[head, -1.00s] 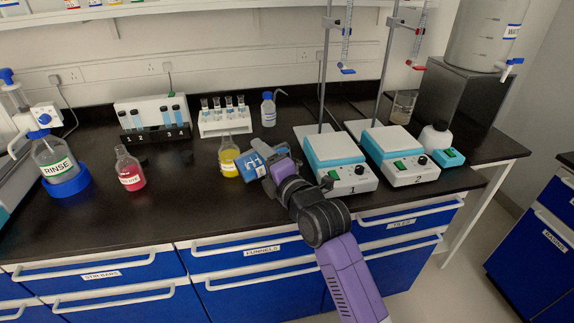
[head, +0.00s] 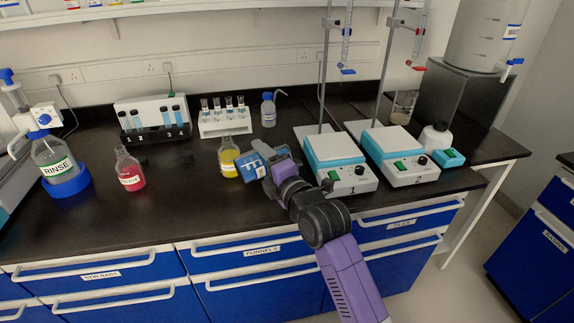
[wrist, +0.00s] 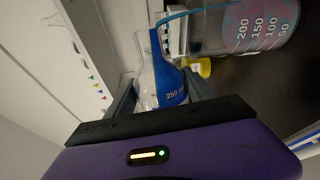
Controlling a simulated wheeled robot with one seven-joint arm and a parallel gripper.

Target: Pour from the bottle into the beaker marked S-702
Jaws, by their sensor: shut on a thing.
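My gripper (wrist: 161,92) is shut on a clear flask-shaped bottle (wrist: 144,75) marked 250, holding blue liquid. The bottle is tipped far over, its liquid lying along its lower side. A blue band runs from its mouth towards a clear graduated beaker (wrist: 262,27), whose marks run from 200 to 50; it looks like a stream. The beaker's rim is partly out of frame, and I cannot read S-702 on it. In the head view my gripper (head: 263,165) is low over the bench's front, beside a yellow-liquid flask (head: 229,158); bottle and beaker are hard to separate there.
Hotplate 1 (head: 338,181) stands just right of my gripper, with hotplate 2 (head: 400,172) beyond it. A red-liquid flask (head: 131,178) stands left. A vial rack (head: 224,124) and wash bottle (head: 268,112) are behind.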

